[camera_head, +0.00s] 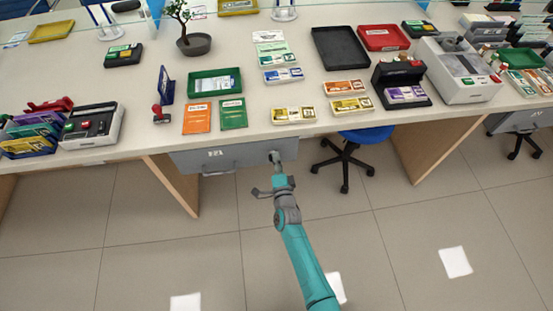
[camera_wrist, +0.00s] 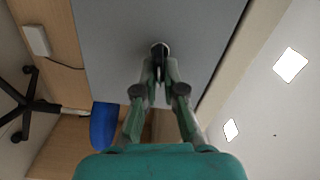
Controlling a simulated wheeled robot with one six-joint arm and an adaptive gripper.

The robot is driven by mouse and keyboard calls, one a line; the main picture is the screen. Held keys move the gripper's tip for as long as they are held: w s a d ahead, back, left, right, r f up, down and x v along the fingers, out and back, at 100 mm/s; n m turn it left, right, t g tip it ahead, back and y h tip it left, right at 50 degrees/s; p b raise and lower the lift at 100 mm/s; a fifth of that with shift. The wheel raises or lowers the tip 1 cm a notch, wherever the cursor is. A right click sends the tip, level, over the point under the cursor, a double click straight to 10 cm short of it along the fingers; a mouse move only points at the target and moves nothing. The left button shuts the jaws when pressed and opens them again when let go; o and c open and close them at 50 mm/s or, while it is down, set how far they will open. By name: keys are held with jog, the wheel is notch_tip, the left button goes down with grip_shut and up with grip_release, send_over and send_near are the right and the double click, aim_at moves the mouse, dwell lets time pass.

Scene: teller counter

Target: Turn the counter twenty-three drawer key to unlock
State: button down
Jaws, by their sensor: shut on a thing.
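The grey drawer front (camera_head: 240,157) hangs under the counter and carries a small white label too small to read surely. It fills the upper middle of the wrist view (camera_wrist: 115,45). A round dark lock with a key (camera_wrist: 160,50) sits on it. My gripper (camera_head: 275,160) is at the drawer's right part; in the wrist view my gripper (camera_wrist: 159,78) has its fingertips closed together on the key at the lock. The fingers hide most of the key, so its turn angle is hard to tell. The drawer looks closed.
A drawer handle (camera_head: 217,170) is left of my gripper. A blue office chair (camera_head: 362,137) stands under the counter to the right. Wooden panels (camera_head: 174,183) support the counter. Folders, trays and banknote bundles lie on the counter top (camera_head: 255,140). The floor in front is clear.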

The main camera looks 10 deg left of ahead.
jog(key=shift+f+m, duration=0.15)
jog(key=shift+m, duration=1.05)
jog(key=c, duration=1.3)
grip_release()
jog(key=v, duration=1.2)
